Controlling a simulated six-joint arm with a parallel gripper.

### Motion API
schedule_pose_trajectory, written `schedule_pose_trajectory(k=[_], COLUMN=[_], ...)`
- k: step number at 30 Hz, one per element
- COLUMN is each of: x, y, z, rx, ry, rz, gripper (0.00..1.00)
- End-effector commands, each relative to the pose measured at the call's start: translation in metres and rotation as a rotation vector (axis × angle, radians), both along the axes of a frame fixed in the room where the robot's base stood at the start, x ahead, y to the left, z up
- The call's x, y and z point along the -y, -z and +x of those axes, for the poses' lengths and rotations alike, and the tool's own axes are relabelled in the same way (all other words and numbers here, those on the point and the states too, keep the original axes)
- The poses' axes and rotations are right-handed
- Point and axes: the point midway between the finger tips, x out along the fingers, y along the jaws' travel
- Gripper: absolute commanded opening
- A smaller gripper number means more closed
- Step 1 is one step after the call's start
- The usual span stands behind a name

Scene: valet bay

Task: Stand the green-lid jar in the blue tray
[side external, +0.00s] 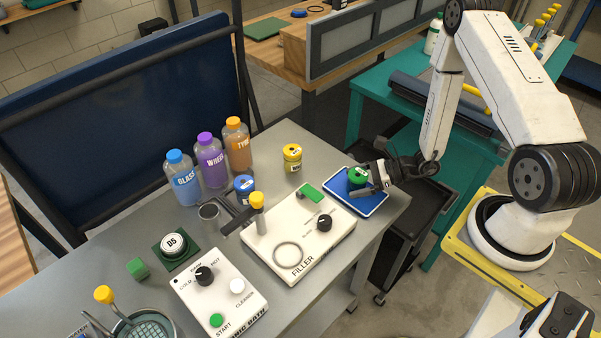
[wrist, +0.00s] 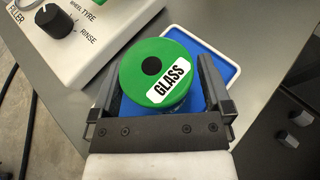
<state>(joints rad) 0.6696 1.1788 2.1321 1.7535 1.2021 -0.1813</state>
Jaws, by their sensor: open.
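The green-lid jar (side external: 358,177) stands upright in the blue tray (side external: 374,205) at the right end of the grey bench. In the wrist view the jar's green lid (wrist: 150,62) carries a white label reading GLASS and a black dot. My gripper (wrist: 158,90) is open, with one finger on each side of the jar. A small gap shows beside the right finger; contact at the left finger cannot be told. The tray's white rim shows in the wrist view (wrist: 226,58) behind the jar. The jar's lower body is mostly hidden by its lid.
The white filler unit (side external: 300,235) stands close to the left of the tray. A yellow-lid jar (side external: 292,157) and a blue-lid jar (side external: 244,188) stand farther left. Three bottles (side external: 211,160) line the back. The bench edge lies just right of the tray.

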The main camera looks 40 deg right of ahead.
Motion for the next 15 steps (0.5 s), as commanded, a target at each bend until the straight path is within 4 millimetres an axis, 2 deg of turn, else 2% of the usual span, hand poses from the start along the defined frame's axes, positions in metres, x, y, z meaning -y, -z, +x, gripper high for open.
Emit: schedule_pose_trajectory(k=[15], x=[0.033], y=[-0.019], z=[-0.031], rx=[0.001], ry=[0.005], rz=[-0.001], gripper=[1.0])
